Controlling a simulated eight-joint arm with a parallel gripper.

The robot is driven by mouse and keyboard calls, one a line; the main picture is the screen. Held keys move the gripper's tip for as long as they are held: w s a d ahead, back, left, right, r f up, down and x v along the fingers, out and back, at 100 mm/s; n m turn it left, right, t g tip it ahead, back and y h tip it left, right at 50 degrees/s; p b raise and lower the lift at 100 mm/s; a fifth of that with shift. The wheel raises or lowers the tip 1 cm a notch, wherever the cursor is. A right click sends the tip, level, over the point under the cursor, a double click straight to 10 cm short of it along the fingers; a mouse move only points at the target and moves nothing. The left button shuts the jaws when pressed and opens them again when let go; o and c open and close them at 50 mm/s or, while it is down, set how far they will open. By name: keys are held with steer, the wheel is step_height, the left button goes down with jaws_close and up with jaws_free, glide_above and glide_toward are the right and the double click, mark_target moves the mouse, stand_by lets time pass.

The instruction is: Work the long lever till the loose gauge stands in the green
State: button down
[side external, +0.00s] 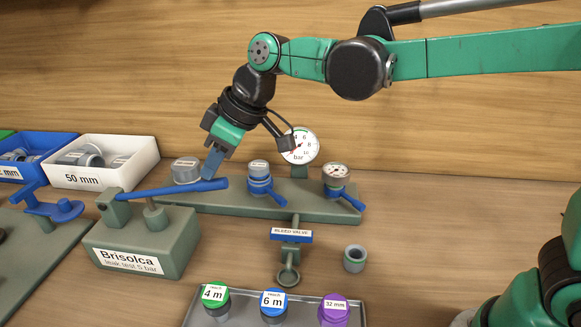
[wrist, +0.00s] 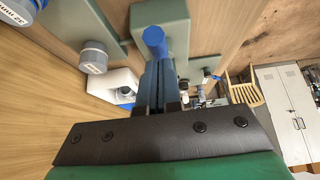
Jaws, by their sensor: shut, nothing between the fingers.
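The long blue lever (side external: 180,188) is hinged on the grey-green test pump box (side external: 147,243) labelled Brisolca, and lies nearly level, its free end slightly higher. My gripper (side external: 210,174) is shut and empty, its blue fingers pointing down at the lever near its free end; I cannot tell if they touch it. In the wrist view the shut fingers (wrist: 160,86) reach toward the lever's rounded end (wrist: 154,38). A large white bar gauge (side external: 299,147) stands behind the manifold (side external: 300,200), and a small gauge (side external: 337,170) sits on its right post.
Blue valve handles (side external: 270,195) stick out from the manifold. A bleed valve (side external: 291,235) and a loose grey fitting (side external: 355,258) stand in front. A tray (side external: 240,318) holds coloured caps. A white 50 mm bin (side external: 120,176) stands at the left.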

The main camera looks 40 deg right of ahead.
step_height(320, 180, down, 7)
steer(key=s+d+t+y, duration=0.1)
steer(key=shift+s+d+t+y, duration=0.15)
steer(key=shift+t+y, duration=0.25)
steer(key=shift+f, duration=0.1)
stand_by(0.4)
step_height(320, 180, up, 4)
steer(key=shift+r, duration=0.15)
glide_toward(226, 184)
steer(key=shift+s+d, duration=0.35)
steer(key=shift+d, duration=0.15)
stand_by(0.6)
